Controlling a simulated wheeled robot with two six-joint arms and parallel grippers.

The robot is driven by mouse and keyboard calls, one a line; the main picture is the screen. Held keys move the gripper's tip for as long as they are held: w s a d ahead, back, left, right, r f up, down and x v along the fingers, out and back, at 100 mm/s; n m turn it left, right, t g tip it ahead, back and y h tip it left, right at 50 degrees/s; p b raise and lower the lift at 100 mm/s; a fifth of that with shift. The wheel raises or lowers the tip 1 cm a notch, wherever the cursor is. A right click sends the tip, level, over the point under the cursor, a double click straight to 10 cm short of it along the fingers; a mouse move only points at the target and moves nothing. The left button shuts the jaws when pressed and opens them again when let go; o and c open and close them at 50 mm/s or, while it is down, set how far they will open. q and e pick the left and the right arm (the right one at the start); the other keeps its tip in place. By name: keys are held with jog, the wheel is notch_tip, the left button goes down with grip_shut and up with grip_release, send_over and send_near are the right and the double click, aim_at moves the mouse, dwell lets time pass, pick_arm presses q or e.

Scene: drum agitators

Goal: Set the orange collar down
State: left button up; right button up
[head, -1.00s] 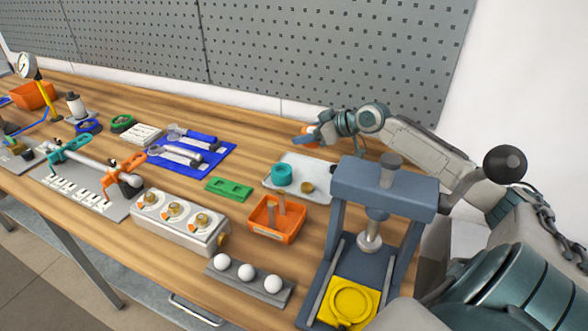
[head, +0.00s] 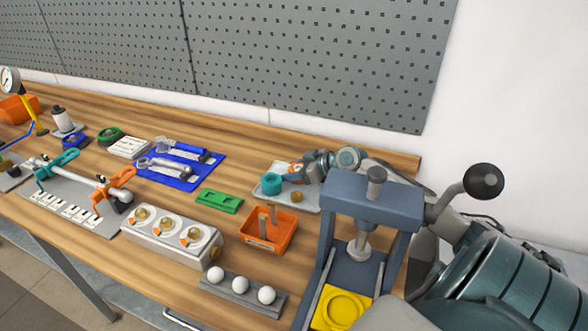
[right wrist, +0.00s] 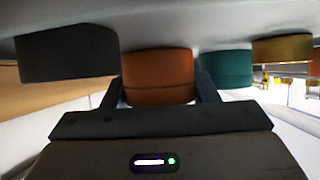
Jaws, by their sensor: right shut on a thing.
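The orange collar (right wrist: 158,76) is between the two fingers of my right gripper (right wrist: 158,92) in the right wrist view. My right gripper is shut on it. In the head view the gripper (head: 294,174) is low over the far part of the pale tray (head: 308,205), and only a bit of orange (head: 297,166) shows behind it. In the wrist view the collar's edge meets the pale tray surface, with no clear gap. A teal collar (head: 271,184) and a small brass piece (head: 296,196) stand on the tray. My left gripper is out of view.
A black collar (right wrist: 66,53) stands close beside the held one in the wrist view. The grey press (head: 372,198) rises just right of the tray. An orange bin (head: 268,240) and a green block (head: 219,201) lie nearer and left.

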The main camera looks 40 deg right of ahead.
jog(key=o, duration=0.9)
jog(key=shift+c, duration=0.2)
